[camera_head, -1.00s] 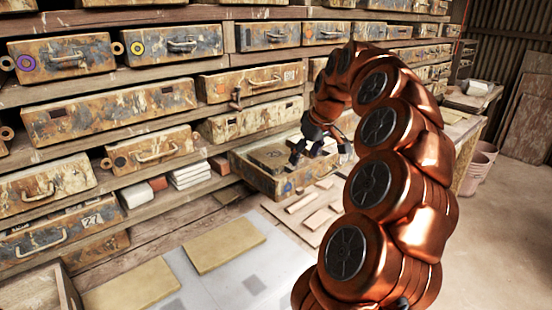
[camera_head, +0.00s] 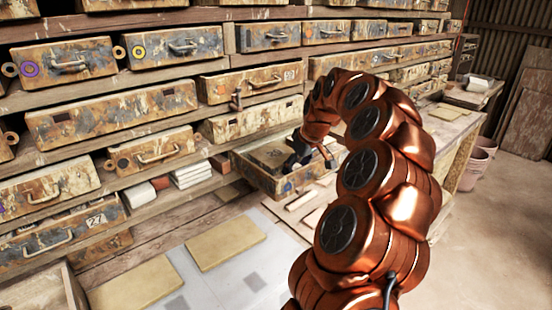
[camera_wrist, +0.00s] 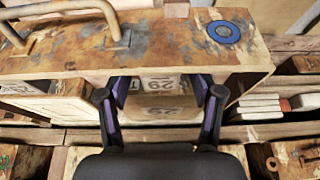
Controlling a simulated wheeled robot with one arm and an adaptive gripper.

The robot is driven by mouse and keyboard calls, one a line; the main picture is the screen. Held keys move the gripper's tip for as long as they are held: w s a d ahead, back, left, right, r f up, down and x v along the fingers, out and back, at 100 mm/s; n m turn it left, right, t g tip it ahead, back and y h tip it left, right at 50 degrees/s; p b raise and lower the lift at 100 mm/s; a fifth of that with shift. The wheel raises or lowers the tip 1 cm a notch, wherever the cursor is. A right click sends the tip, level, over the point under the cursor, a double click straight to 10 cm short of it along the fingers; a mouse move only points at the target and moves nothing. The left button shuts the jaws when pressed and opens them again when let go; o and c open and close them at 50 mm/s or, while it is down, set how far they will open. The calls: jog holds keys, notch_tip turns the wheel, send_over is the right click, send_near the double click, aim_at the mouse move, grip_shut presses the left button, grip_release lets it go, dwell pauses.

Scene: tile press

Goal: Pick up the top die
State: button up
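The top die (camera_head: 267,154) is a flat, worn brown block lying in a pulled-out drawer (camera_head: 284,187) on the lower shelf. In the wrist view, a pale block with an upside-down number label (camera_wrist: 158,86) shows between my fingers and seems to be this die. My gripper (camera_head: 300,156) is over the right part of the drawer and partly hides its contents. In the wrist view my gripper (camera_wrist: 160,92) has its two fingers spread, one on each side of the block. I cannot tell whether they touch it. Whatever lies under the die is hidden.
Shelves of worn drawers surround the spot, with one drawer (camera_head: 250,121) close above. A white tile stack (camera_head: 190,173) stands left of the open drawer. Loose wooden strips (camera_head: 301,200) lie on the bench in front. Tan slabs (camera_head: 226,238) lie nearer.

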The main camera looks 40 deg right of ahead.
grip_shut()
dwell(0.3)
jog(key=shift+s+r, duration=0.1)
dwell(0.4)
